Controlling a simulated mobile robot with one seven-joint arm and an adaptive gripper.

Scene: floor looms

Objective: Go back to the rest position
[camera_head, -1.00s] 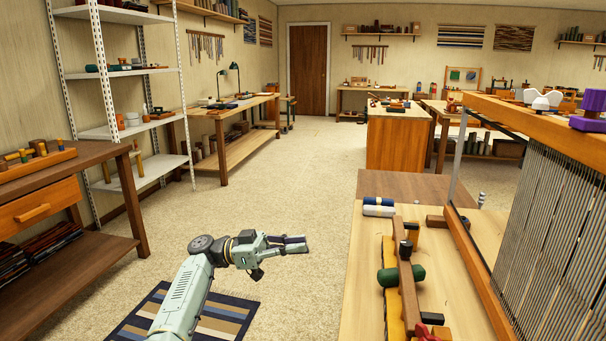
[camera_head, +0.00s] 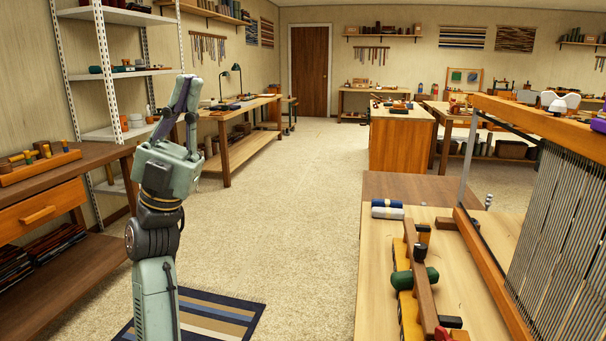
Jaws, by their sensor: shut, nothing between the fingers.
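My gripper (camera_head: 187,92) points upward at the left of the view, above my raised arm. The gripper stands clear of the furniture in the picture, in front of the metal shelf and the far workbench. It hides a part of both.
A work table (camera_head: 378,277) at the right holds spools, wooden bars and a loom frame (camera_head: 478,247). A wooden bench (camera_head: 58,233) with a drawer is at the left. A striped rug (camera_head: 228,312) lies below my arm. The carpet between is clear.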

